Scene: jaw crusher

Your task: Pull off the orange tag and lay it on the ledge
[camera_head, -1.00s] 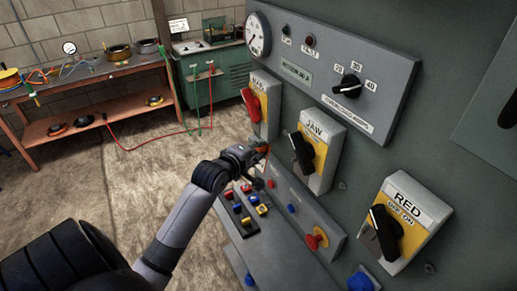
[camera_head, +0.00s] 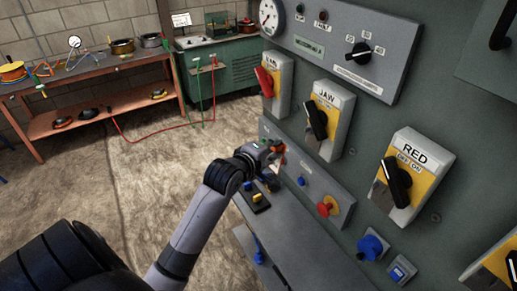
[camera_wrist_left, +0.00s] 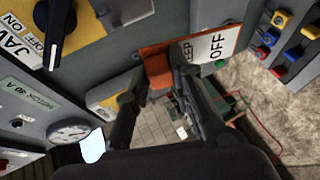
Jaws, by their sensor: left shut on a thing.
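My left gripper (camera_head: 274,153) is shut on the orange tag (camera_head: 280,148), in front of the panel below the switches. In the left wrist view, the tag (camera_wrist_left: 155,58) has an orange border and a white plate with "OFF" and part of another word. The gripper's dark fingers (camera_wrist_left: 160,75) are at its near edge; the tag hangs tilted. I cannot tell whether it touches anything behind it. The grey ledge (camera_head: 296,250) runs along the panel's foot, below and to the right of the gripper. My right gripper is not in view.
Red, blue and yellow padlock-like pieces (camera_head: 257,199) lie on a dark strip by the ledge, partly behind the gripper. The near ledge is clear.

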